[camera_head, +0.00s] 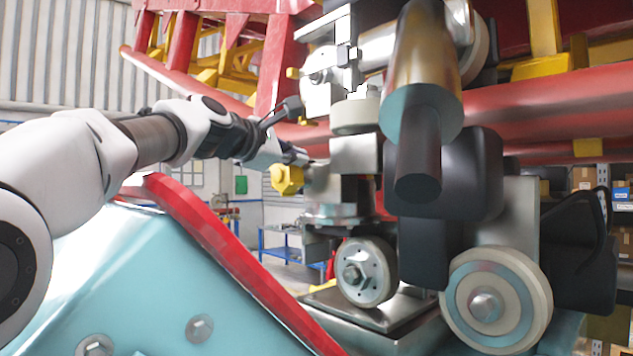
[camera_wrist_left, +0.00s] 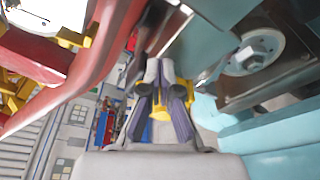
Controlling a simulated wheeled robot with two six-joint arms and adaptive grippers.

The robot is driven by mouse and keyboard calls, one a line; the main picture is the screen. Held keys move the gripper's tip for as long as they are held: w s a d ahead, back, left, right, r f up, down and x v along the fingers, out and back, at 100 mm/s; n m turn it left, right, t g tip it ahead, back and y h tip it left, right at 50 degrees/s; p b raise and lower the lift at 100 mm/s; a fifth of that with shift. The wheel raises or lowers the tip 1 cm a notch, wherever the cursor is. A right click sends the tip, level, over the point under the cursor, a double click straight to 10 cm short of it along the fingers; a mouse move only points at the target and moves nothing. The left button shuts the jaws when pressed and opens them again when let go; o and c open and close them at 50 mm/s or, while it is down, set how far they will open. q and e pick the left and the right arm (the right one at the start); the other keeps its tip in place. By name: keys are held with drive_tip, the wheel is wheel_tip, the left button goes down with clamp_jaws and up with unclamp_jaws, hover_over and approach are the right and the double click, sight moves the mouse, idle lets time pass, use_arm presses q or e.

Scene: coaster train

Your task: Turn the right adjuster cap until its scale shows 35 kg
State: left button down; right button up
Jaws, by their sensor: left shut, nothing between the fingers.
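A yellow faceted cap (camera_head: 287,179) sits at the left side of the metal wheel assembly in the head view, and looks like an adjuster cap. Whether it is the right one, I cannot tell. No scale or number is readable. My left gripper (camera_head: 298,157) reaches in from the left, just above the yellow cap and close to the metal assembly. It is shut and empty. In the left wrist view the left gripper's fingers (camera_wrist_left: 159,76) come together at their tips, with yellow showing between and beside them. Contact with the cap cannot be made out. My right gripper is not in view.
The wheel assembly has a lower small wheel (camera_head: 367,272) and a larger wheel (camera_head: 496,300). A red rail (camera_head: 560,100) runs behind it. A light-blue body with a red edge (camera_head: 230,245) lies below my left arm. Shelves with boxes (camera_head: 585,178) stand at the far right.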

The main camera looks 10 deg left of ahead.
use_arm(q)
drive_tip(key=shift+s+a+f+b, duration=0.2)
drive_tip(key=shift+s+f+b, duration=0.1)
drive_tip(key=shift+s+f, duration=0.2)
drive_tip(key=shift+s+a+f+b, duration=0.15)
drive_tip(key=shift+s+f+b, duration=0.1)
drive_tip(key=shift+s+f, duration=0.25)
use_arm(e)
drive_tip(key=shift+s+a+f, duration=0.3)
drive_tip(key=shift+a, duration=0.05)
use_arm(q)
drive_tip(key=shift+s, duration=0.1)
drive_tip(key=shift+d+r, duration=0.1)
drive_tip(key=shift+d, duration=0.15)
idle(0.5)
